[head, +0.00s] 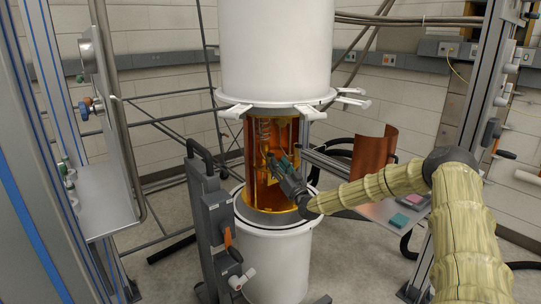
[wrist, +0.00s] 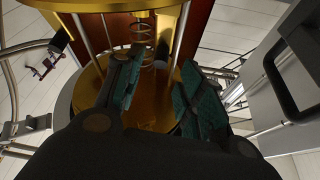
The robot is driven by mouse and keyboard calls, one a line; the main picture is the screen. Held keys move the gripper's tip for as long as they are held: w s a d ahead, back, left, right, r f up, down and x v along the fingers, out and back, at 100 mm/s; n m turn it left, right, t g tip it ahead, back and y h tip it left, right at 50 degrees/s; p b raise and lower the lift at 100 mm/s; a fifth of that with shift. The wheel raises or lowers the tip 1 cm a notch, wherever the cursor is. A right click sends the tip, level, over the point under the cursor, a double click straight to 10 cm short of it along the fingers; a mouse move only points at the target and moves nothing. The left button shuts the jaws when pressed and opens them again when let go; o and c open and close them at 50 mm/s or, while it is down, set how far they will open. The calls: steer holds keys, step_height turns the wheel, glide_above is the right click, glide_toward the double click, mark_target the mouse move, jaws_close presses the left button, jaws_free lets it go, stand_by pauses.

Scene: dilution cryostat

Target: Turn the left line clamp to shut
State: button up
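My gripper (head: 277,162) reaches into the open gold middle section (head: 256,190) of the cryostat, between its white upper and lower cans. In the wrist view my gripper (wrist: 158,78) has its two teal-padded fingers spread apart, with nothing between them. Beyond the fingertips are a gold plate (wrist: 152,115), thin upright rods and a coiled spring-like tube (wrist: 147,50). The coil also shows in the head view (head: 264,130). I cannot pick out the left line clamp with certainty in either view; it may be hidden by the fingers or too small.
A white upper can (head: 275,50) hangs above the opening, with white lugs around its rim. A grey post (head: 213,225) stands close at the left. A curved copper sheet (head: 372,160) and a small table (head: 385,212) are at the right. A shelf (head: 105,200) is at far left.

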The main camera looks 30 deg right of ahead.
steer(key=shift+p+x, duration=0.5)
steer(key=shift+x, duration=2.3)
steer(key=shift+c, duration=0.5)
